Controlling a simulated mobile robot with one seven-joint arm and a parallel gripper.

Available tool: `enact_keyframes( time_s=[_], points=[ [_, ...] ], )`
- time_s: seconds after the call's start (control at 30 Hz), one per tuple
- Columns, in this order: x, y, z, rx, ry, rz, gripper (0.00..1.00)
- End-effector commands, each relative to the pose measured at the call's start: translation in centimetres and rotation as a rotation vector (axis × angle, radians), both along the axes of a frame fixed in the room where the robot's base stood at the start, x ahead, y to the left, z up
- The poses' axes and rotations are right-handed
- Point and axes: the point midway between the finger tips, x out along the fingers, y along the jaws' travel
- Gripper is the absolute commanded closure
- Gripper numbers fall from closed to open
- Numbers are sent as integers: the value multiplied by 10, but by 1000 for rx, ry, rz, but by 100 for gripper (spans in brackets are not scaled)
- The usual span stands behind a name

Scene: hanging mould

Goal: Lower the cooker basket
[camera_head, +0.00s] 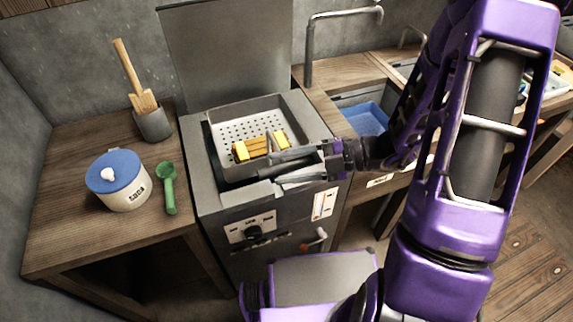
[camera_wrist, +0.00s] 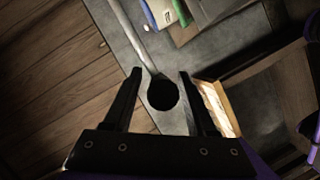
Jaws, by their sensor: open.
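The cooker (camera_head: 213,178) is a grey metal box with its lid raised at the back. Its basket (camera_head: 233,130) is a pale perforated tray in the top opening, holding several yellow-orange blocks (camera_head: 262,146). My gripper (camera_head: 285,170) reaches in from the right, over the cooker's front edge, and hides part of it. In the wrist view my gripper (camera_wrist: 160,72) is open, with a round black knob (camera_wrist: 163,96) on a thin grey rod (camera_wrist: 135,38) showing between the fingers. I cannot tell whether the fingers touch the knob.
A blue-lidded jar (camera_head: 122,195), a green scoop (camera_head: 169,190) and a grey holder with wooden utensils (camera_head: 152,124) stand on the left counter. A dial (camera_head: 253,233) and a red-tipped lever (camera_head: 318,237) are on the cooker's front. A sink with a blue basin (camera_head: 362,118) is at right.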

Motion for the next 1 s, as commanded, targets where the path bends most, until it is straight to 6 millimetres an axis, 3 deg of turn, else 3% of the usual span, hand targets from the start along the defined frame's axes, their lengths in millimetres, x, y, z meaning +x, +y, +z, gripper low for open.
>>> enact_keyframes(
  time_s=[0.03, 0.33, 1.0],
  points=[
    [0, 0, 0, 0, 0, 0, 45],
    [0, 0, 0, 0, 0, 0, 99],
    [0, -1, 0, -1, 1, -1, 100]
  ],
)
